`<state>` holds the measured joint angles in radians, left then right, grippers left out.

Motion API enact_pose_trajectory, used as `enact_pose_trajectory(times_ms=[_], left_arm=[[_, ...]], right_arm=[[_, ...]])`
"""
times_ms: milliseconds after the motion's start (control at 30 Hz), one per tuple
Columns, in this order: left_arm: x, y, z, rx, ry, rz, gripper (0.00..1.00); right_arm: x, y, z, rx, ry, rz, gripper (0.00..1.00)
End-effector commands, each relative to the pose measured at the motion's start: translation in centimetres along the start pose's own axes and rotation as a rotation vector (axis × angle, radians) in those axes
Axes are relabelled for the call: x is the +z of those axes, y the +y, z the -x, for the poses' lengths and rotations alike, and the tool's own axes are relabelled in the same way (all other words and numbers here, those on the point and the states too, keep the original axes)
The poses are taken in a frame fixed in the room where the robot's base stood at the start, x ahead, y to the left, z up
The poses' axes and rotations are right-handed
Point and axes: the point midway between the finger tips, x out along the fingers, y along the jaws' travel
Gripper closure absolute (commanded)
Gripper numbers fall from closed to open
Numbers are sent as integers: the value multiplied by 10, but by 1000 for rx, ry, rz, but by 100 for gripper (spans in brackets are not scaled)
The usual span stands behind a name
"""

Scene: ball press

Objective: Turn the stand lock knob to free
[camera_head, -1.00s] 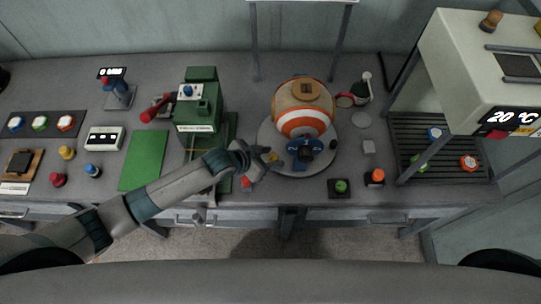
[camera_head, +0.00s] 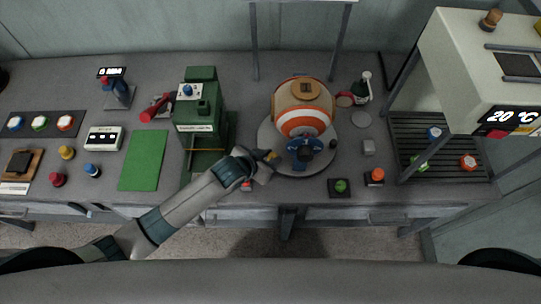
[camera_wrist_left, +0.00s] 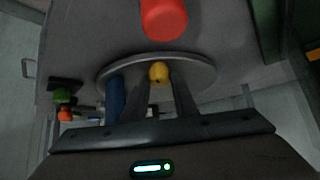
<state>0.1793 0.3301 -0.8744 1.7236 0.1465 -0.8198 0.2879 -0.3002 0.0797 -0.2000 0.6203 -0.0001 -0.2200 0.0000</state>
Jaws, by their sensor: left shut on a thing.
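The stand is a round grey disc (camera_head: 266,138) with an orange, white and tan ball (camera_head: 303,92) on it. A small yellow knob (camera_head: 272,155) is at the disc's front left edge; I take it for the lock knob. It also shows in the wrist view (camera_wrist_left: 159,73). My left gripper (camera_head: 266,160) reaches it from the front left, one finger on each side, and is shut on it. The knob's free or locked marking cannot be read. A blue part (camera_head: 304,149) is at the ball's front. My right gripper is not in view.
A red knob (camera_head: 247,186) stands close by the left gripper; it looks large in the wrist view (camera_wrist_left: 164,18). A green press (camera_head: 200,105) is left of the stand. Green (camera_head: 340,185) and orange (camera_head: 377,175) buttons are at the right front.

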Motion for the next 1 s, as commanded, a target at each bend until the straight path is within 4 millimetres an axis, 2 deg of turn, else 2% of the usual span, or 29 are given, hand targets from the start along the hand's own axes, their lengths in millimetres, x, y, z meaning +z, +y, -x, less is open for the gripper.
enact_pose_trajectory(times_ms=[500,1000], left_arm=[[-1,6,-1,-251,0,257,96],[-1,4,-1,-314,0,311,96]], right_arm=[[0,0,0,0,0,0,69],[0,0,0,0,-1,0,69]])
